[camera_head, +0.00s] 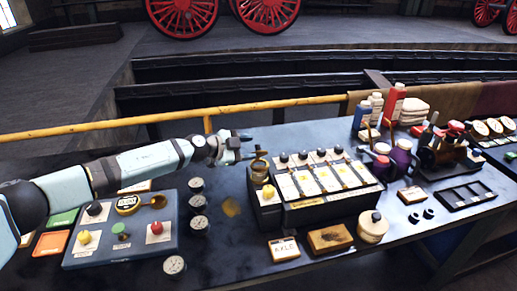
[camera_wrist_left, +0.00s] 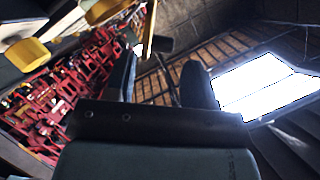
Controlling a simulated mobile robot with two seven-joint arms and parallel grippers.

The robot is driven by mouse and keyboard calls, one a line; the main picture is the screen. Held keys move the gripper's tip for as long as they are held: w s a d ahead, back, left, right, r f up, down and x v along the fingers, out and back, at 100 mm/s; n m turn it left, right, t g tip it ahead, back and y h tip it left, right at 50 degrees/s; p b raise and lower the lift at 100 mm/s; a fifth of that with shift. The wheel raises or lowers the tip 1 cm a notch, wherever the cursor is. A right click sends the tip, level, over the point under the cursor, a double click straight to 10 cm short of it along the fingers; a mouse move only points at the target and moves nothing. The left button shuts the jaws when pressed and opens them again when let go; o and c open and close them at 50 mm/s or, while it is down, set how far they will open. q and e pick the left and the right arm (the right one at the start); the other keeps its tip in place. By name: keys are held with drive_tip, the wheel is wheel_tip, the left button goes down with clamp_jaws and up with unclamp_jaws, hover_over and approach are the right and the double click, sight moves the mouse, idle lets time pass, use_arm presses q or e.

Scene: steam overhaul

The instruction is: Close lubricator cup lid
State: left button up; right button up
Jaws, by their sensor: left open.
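The brass lubricator cup (camera_head: 259,170) stands at the left end of a black box with several levers (camera_head: 320,180) on the bench. A thin part above the cup may be its lid, but it is too small to tell its angle. My left gripper (camera_head: 246,146) is open just above and left of the cup, with its fingers pointing right. Whether it touches the cup cannot be told. In the left wrist view the open fingers (camera_wrist_left: 158,80) show dark, with a brass-coloured plate (camera_wrist_left: 150,28) just beyond them at the top. My right gripper is not in view.
A blue-grey panel (camera_head: 80,258) with knobs lies under my left arm. Round gauges (camera_head: 198,203) stand between it and the box. An AXLE block (camera_head: 283,249), a brown block (camera_head: 330,238) and a cream pot (camera_head: 372,228) stand in front. Bottles (camera_head: 394,102) stand at the back right.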

sight(258, 148)
use_arm(q)
drive_tip(key=shift+x, duration=2.1)
drive_tip(key=shift+c, duration=0.5)
